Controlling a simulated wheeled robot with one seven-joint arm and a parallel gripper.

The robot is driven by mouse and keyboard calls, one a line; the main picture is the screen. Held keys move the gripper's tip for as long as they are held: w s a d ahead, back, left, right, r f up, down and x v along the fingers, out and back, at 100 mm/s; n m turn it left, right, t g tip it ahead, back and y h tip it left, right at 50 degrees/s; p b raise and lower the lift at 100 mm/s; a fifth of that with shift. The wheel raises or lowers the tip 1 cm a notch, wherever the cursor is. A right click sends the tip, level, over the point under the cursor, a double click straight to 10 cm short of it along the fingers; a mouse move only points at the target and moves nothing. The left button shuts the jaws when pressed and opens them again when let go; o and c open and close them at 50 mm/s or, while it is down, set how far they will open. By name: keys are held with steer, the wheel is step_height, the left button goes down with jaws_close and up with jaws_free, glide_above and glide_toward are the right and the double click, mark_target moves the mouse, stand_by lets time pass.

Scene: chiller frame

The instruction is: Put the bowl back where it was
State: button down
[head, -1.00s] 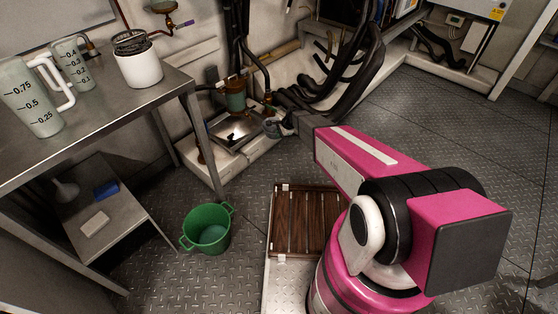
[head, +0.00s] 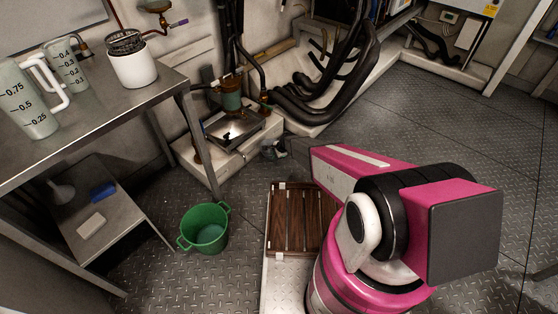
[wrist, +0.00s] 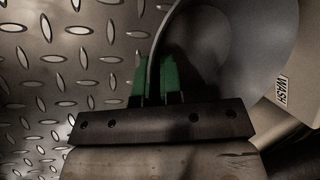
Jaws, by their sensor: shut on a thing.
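The bowl (wrist: 250,45) is grey and fills the upper right of the wrist view, with its inside in shadow. My gripper (wrist: 156,75) has green fingers, shut on the bowl's rim, one on each side of the wall. The bowl is tilted, and its far side runs out of the picture. In the head view my gripper (head: 273,149) is small, low beside the right end of the pale plinth. The bowl is too small and partly hidden there to make out clearly.
A pale surface marked "WASH" (wrist: 290,100) lies right of the bowl. A metal tray (head: 216,133) sits on the plinth (head: 225,168), with black hoses (head: 320,105) behind. A green bucket (head: 203,230) and a slatted wooden panel (head: 300,220) are nearer. Tread-plate floor (wrist: 50,70) is open at left.

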steer(key=shift+w+d+f, duration=1.05)
steer(key=shift+w+d, duration=0.15)
steer(key=shift+f, duration=1.95)
steer(key=c, duration=1.3)
jaws_free()
steer(key=shift+f, duration=0.1)
